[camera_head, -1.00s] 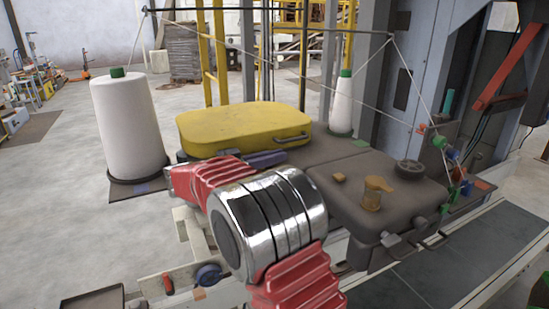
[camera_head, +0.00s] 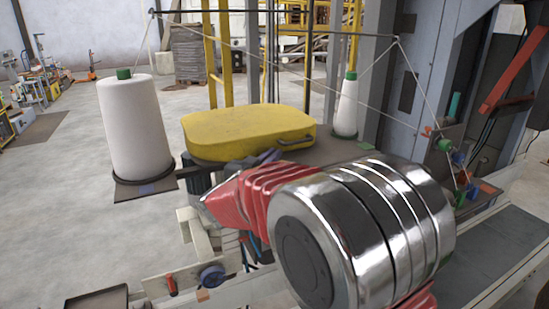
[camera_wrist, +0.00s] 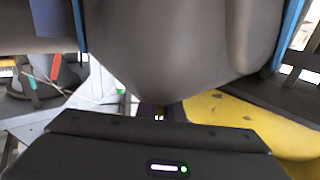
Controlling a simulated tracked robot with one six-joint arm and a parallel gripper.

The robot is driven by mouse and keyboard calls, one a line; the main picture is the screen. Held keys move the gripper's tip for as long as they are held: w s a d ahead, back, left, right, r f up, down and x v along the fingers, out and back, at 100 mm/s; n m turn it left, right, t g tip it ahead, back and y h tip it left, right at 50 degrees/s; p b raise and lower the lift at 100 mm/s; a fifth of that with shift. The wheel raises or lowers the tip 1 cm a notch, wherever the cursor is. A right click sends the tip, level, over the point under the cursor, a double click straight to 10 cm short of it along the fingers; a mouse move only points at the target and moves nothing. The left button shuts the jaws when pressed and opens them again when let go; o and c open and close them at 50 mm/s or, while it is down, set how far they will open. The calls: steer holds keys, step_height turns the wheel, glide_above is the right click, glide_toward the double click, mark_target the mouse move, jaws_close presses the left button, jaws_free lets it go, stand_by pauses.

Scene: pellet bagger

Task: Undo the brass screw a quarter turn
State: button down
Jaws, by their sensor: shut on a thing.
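My gripper (camera_wrist: 159,112) shows in the wrist view as two dark purple fingers close together, just past its black casing. A small yellowish bit shows between them; it appears to be the brass screw (camera_wrist: 159,118), mostly hidden by the fingers. The gripper is shut on it. In the head view, a purple part by the front edge of the yellow cover (camera_head: 245,128) looks like the gripper; its fingertips are not clear there. The screw cannot be made out in the head view. My red and chrome arm fills the lower right.
A large dark rounded body (camera_wrist: 165,50) fills the upper middle of the wrist view, close by. A white thread cone (camera_head: 135,130) stands left, a smaller one (camera_head: 346,108) behind. Threads (camera_head: 270,54) run overhead. My arm hides much of the dark machine top. Open floor lies left.

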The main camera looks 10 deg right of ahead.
steer(key=shift+w+a+n+t+y, duration=0.1)
steer(key=shift+n+t+y, duration=0.4)
steer(key=shift+y, duration=0.2)
steer(key=c, duration=1.9)
jaws_free()
steer(key=shift+a, duration=0.1)
steer(key=shift+a+h, duration=0.1)
steer(key=shift+h, duration=0.2)
